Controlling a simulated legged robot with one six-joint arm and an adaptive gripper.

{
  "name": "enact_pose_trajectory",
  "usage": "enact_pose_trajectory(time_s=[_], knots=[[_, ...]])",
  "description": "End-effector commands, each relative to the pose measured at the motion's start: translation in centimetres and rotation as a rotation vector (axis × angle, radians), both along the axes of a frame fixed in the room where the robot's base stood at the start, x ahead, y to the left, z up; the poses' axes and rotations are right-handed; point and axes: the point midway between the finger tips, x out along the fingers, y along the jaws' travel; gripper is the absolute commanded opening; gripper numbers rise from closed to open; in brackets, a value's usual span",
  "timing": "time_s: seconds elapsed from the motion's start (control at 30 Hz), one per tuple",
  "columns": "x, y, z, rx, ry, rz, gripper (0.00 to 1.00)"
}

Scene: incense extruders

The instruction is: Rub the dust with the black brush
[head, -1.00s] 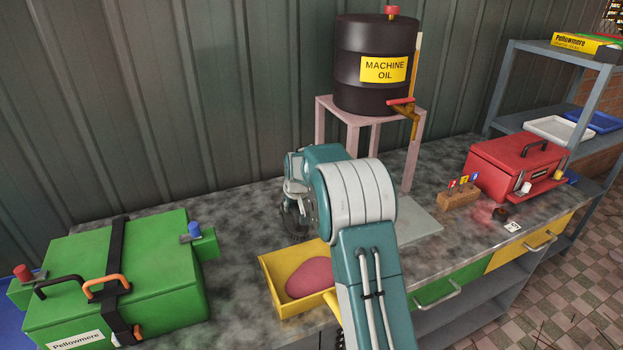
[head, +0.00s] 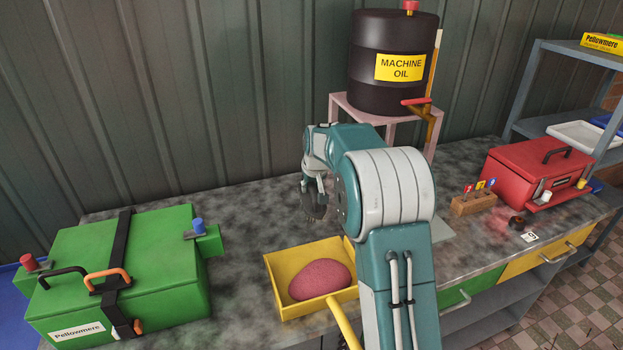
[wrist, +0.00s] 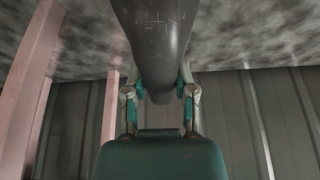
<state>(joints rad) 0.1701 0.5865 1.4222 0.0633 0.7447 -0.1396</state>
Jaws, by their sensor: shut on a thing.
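My gripper (head: 314,200) hangs over the counter behind the yellow scoop, in front of the metal wall. In the wrist view my gripper (wrist: 160,92) is shut on a thick, smooth, dark grey cylindrical thing (wrist: 158,40), which looks like part of the black brush; no bristles show. In the head view the held thing is small and hard to make out. A reddish dusty patch (head: 491,222) lies on the counter at the right, in front of the wooden block and red toolbox, well apart from my gripper.
A yellow scoop (head: 281,283) holds a pink lump (head: 320,280). A green case (head: 120,265) stands left. A machine oil drum (head: 394,90) sits on a pink stand (head: 345,104). A wooden block (head: 473,204) with small flags and a red toolbox (head: 535,172) stand right.

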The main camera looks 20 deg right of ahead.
Motion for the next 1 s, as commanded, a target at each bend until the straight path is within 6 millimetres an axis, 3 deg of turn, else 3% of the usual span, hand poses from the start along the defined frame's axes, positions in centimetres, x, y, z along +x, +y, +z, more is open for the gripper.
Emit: enact_pose_trajectory(time_s=[0.27,1.0], knots=[[-0.5,0.3,2.0,0.000,-0.002,0.000,0.00],[-0.5,0.2,2.0,0.000,-0.002,0.000,0.00]])
